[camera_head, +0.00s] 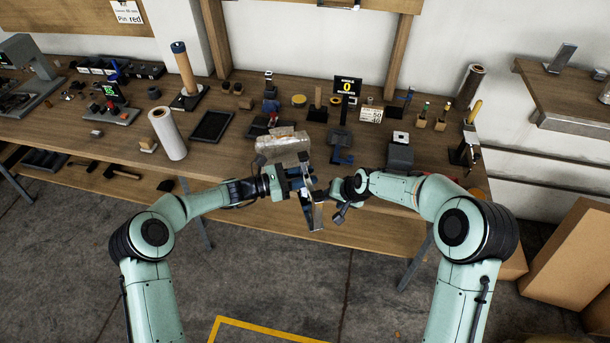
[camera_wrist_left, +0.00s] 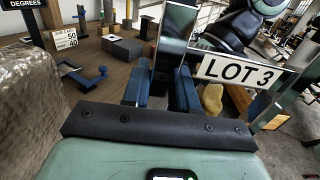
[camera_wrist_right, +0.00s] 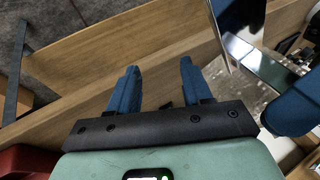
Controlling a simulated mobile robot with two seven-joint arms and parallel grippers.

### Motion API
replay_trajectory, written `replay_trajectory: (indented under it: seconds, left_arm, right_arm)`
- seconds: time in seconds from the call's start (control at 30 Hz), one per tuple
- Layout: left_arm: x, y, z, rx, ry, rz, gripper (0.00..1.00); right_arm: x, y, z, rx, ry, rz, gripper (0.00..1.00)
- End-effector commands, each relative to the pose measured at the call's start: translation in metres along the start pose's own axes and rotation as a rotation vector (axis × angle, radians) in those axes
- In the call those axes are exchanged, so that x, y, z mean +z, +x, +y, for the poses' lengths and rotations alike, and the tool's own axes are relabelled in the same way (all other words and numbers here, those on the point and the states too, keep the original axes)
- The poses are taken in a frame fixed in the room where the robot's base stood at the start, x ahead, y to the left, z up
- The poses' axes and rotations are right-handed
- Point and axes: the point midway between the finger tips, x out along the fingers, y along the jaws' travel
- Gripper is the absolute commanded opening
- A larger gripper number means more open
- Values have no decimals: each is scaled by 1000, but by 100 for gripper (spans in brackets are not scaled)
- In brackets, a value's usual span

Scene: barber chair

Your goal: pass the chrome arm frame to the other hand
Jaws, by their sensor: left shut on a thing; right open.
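The chrome arm frame (camera_head: 317,214) is in the air in front of the bench, between my two hands. My left gripper (camera_head: 306,183) is shut on it. In the left wrist view a shiny bar of the frame (camera_wrist_left: 175,32) stands up from between the blue fingers (camera_wrist_left: 161,88), with a white LOT 3 tag at its right. My right gripper (camera_head: 338,191) is just right of the frame. In the right wrist view its blue fingers (camera_wrist_right: 157,85) are apart with nothing between them. The frame (camera_wrist_right: 238,48) shows right of those fingers, apart from them.
The wooden bench (camera_head: 240,150) runs behind both hands. A crumpled grey-brown block (camera_head: 283,143) lies near its front edge, close behind my left gripper. A blue clamp-like piece (camera_head: 342,155) and a grey box (camera_head: 400,155) are on the bench. Cardboard boxes (camera_head: 570,255) stand at right.

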Motion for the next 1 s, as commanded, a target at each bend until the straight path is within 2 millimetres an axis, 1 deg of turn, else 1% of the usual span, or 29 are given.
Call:
replay_trajectory:
  seconds: [0.03, 0.1, 0.17, 0.2, 0.27, 0.3, 0.37, 0.43, 0.47, 0.5, 0.57, 0.6, 0.7, 0.8, 0.83, 0.9, 1.0]
  left_arm:
    - [2, 1, 0, -1, 0, -4, 0]
    - [2, 1, 0, -1, 0, -4, 0]
    - [2, 1, 0, -1, 0, -4, 0]
    - [2, 1, 0, -1, 0, -4, 0]
    - [2, 1, 0, -1, 0, -4, 0]
    - [2, 1, 0, -1, 0, -4, 0]
    - [2, 1, 0, -1, 0, -4, 0]
    - [2, 1, 0, -1, 0, -4, 0]
    - [2, 1, 0, -1, 0, -4, 0]
    - [2, 1, 0, -1, 0, -4, 0]
    - [2, 1, 0, -1, 0, -4, 0]
    - [2, 1, 0, -1, 0, -4, 0]
    - [2, 1, 0, -1, 0, -4, 0]
    - [2, 1, 0, -1, 0, -4, 0]
    - [2, 1, 0, -1, 0, -4, 0]
    - [2, 1, 0, -1, 0, -4, 0]
    - [3, 1, 0, -1, 0, -4, 0]
  right_arm:
    - [19, 16, 17, 14, 11, -34, 49]
    - [43, 35, 36, 29, 20, -72, 49]
    - [65, 49, 53, 41, 30, -103, 49]
    - [81, 57, 64, 48, 36, -125, 49]
    - [105, 68, 80, 59, 48, -157, 49]
    - [122, 75, 90, 66, 55, -179, 49]
    - [148, 83, 105, 76, 67, -210, 49]
    - [179, 90, 121, 86, 81, -246, 49]
    - [193, 92, 127, 90, 86, -261, 49]
    - [212, 94, 136, 96, 95, -281, 49]
    - [240, 94, 147, 103, 106, -307, 49]
    - [258, 93, 154, 108, 113, -322, 49]
    - [298, 87, 166, 117, 126, -351, 49]
    - [330, 77, 174, 124, 132, -366, 49]
    - [337, 73, 176, 126, 133, -367, 49]
    - [350, 67, 178, 131, 135, -370, 49]
    - [362, 60, 180, 135, 132, -369, 49]
